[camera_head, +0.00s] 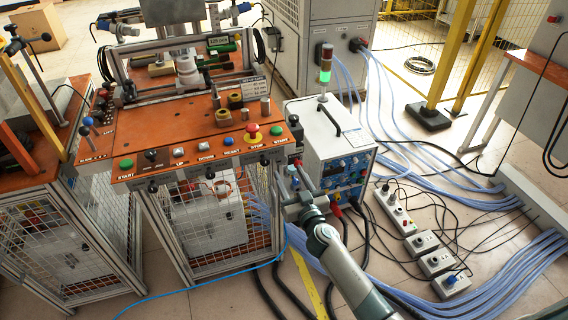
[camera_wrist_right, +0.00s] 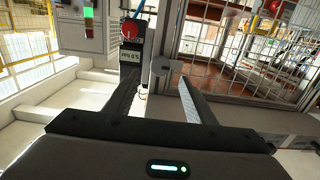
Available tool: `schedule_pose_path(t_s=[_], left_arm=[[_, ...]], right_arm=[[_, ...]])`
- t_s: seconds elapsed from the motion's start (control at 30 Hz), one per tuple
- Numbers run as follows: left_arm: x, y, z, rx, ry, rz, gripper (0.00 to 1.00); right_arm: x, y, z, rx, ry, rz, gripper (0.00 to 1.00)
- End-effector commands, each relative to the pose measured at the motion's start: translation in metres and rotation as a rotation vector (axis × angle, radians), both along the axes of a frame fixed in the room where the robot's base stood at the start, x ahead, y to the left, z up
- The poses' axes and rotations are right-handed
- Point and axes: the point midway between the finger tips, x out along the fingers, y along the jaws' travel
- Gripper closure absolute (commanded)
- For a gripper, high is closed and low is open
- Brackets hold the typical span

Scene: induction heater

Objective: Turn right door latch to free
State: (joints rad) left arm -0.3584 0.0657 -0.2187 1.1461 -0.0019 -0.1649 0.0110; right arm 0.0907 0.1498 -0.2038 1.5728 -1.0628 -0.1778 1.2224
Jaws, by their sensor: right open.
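My right gripper (camera_head: 300,182) is at the right front corner of the orange-topped workstation (camera_head: 145,115), with its arm coming up from the bottom right. In the wrist view my right gripper (camera_wrist_right: 157,80) has its two fingers apart. A round grey knob, apparently the door latch (camera_wrist_right: 162,67), appears between and just beyond the fingertips. I cannot tell whether the fingers touch it. The mesh door (camera_wrist_right: 240,50) is to its right. In the head view the mesh front (camera_head: 215,230) is under the tabletop, and I cannot make out the latch clearly beside my gripper.
A white heater unit (camera_head: 325,135) with a lit green lamp tower (camera_head: 325,70) stands close to the right of my gripper. Black hoses and bundled pale blue cables (camera_head: 450,180) cover the floor at the right, around several socket boxes (camera_head: 437,262). A red button (camera_wrist_right: 130,29) shows near the latch.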

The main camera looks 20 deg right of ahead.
Motion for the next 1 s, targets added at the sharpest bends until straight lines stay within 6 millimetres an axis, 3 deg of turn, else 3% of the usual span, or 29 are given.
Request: schedule_pose_path(t_s=[0.1, 0.3, 0.5, 0.8, 1.0], left_arm=[[0.0, -0.002, -0.002, -0.002, 0.003, 0.0, 0.55], [-0.001, -0.002, -0.004, 0.0, 0.013, 0.0, 0.55], [0.004, -0.002, 0.0, 0.0, 0.013, 0.002, 0.55], [0.001, 0.002, -0.002, 0.006, 0.018, 0.002, 0.55], [0.0, 0.003, -0.003, 0.008, 0.021, 0.002, 0.55]], right_arm=[[0.022, 0.001, 0.001, 0.0, -0.001, -0.001, 0.5], [0.048, 0.001, 0.0, 0.0, -0.001, -0.001, 0.5], [0.059, 0.002, 0.0, 0.0, 0.0, 0.0, 0.5], [0.06, 0.002, 0.0, 0.0, 0.0, -0.001, 0.5], [0.059, 0.002, 0.0, 0.0, 0.0, -0.001, 0.9]])
